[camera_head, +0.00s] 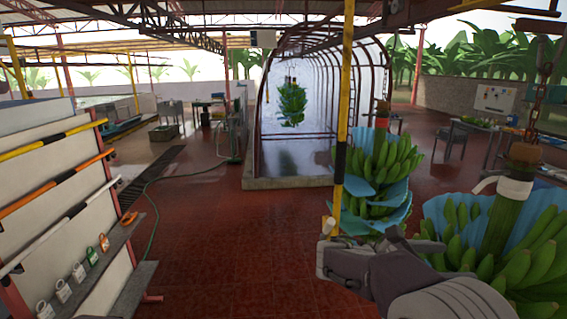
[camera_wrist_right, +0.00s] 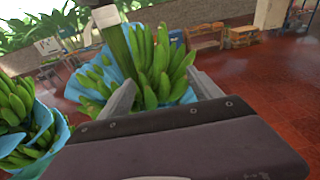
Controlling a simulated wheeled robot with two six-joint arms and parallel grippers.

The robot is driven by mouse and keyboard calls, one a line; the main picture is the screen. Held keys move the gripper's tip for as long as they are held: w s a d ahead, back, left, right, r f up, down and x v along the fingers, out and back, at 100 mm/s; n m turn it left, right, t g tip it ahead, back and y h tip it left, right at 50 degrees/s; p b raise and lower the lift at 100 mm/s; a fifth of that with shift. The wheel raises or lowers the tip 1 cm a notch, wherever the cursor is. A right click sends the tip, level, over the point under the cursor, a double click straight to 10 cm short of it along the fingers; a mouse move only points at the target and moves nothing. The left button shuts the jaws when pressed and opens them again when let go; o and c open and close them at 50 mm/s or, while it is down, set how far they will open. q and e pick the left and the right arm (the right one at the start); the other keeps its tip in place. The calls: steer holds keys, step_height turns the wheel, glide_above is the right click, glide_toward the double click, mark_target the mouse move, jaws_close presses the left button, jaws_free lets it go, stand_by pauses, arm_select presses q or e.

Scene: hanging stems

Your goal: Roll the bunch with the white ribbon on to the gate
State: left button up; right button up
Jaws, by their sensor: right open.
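The bunch with the white ribbon (camera_head: 511,188) hangs at the right of the head view, green bananas in blue sheets around a thick stem. The ribbon wraps the stem's upper part. The bunch also fills the upper middle of the right wrist view (camera_wrist_right: 160,62), beyond my finger ends. My right gripper (camera_head: 408,240) is open and empty, in front of the bunches and apart from this stem. A framed arched tunnel (camera_head: 262,110) stands at the centre; whether it is the gate is unclear. My left gripper is not in view.
A second bunch in blue sheets (camera_head: 375,170) hangs left of the ribboned one. Another bunch (camera_head: 291,104) hangs inside the tunnel.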

steer(key=s+a+f+m+g+y+b, duration=0.25)
steer(key=s+f+y, duration=0.35)
steer(key=f, duration=0.6)
steer(key=s+a+f+m+g+y+b, duration=0.1)
steer(key=s+f+m+y+b, duration=0.2)
steer(key=s+f, duration=0.7)
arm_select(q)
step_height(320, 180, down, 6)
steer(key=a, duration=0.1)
arm_select(e)
steer(key=w+a+f+m+t+y, duration=0.3)
steer(key=a+f+m+y, duration=0.4)
steer(key=a+f+m, duration=0.4)
steer(key=a+m, duration=0.2)
steer(key=shift+a+m+y, duration=0.15)
steer(key=shift+m+y, duration=0.15)
steer(key=shift+m, duration=0.05)
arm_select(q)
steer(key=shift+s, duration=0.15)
arm_select(e)
steer(key=shift+t, duration=0.25)
steer(key=shift+s, duration=0.1)
